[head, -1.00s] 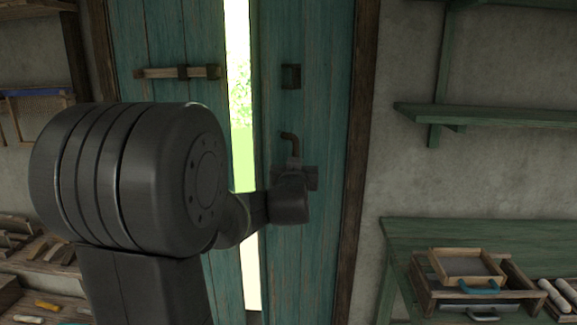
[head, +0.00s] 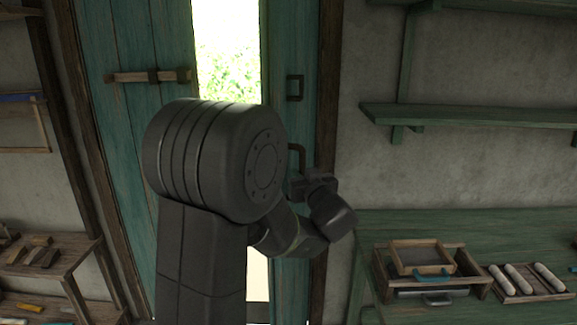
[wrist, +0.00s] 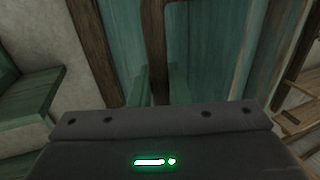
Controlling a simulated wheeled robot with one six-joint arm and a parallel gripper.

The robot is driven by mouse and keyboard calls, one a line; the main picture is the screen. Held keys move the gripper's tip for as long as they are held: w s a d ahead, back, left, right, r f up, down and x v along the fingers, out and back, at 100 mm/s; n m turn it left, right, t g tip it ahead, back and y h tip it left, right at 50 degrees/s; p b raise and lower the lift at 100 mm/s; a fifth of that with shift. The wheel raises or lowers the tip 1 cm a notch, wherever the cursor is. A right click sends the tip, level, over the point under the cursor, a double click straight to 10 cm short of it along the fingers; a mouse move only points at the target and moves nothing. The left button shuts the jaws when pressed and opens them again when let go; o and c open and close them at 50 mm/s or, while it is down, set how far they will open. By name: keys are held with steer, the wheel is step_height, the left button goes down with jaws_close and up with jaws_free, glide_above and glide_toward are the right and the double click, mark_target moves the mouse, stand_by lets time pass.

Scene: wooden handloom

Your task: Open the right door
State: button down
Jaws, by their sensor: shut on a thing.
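The right door (head: 290,45) is a teal plank door, standing ajar and seen at a steep angle. A bright gap shows daylight and greenery between it and the left door (head: 118,40). A dark bent handle (head: 298,152) sits on the right door, below a square latch bracket (head: 295,88). My gripper (head: 308,178) is at this handle, shut on it; my wrist partly hides the grip. The left door carries a wooden bar.
A green bench (head: 450,225) with trays and rolls stands right of the doorway, under a wall shelf (head: 470,116). A wooden rack (head: 50,260) with tools is at the left. The brown door post (head: 328,100) is close to my wrist.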

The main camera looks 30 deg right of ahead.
steer(key=s+d+n+y+p, duration=0.3)
steer(key=s+d+y+p, duration=0.2)
steer(key=s+d+p, duration=0.2)
steer(key=shift+d+r+n+t, duration=0.3)
steer(key=shift+d+t, duration=0.1)
steer(key=shift+d, duration=1)
steer(key=c, duration=1.6)
jaws_free()
steer(key=shift+w, duration=0.1)
steer(key=shift+o, duration=0.8)
steer(key=shift+f, duration=0.2)
steer(key=s+b, duration=0.2)
steer(key=s, duration=1.1)
steer(key=shift+s, duration=0.35)
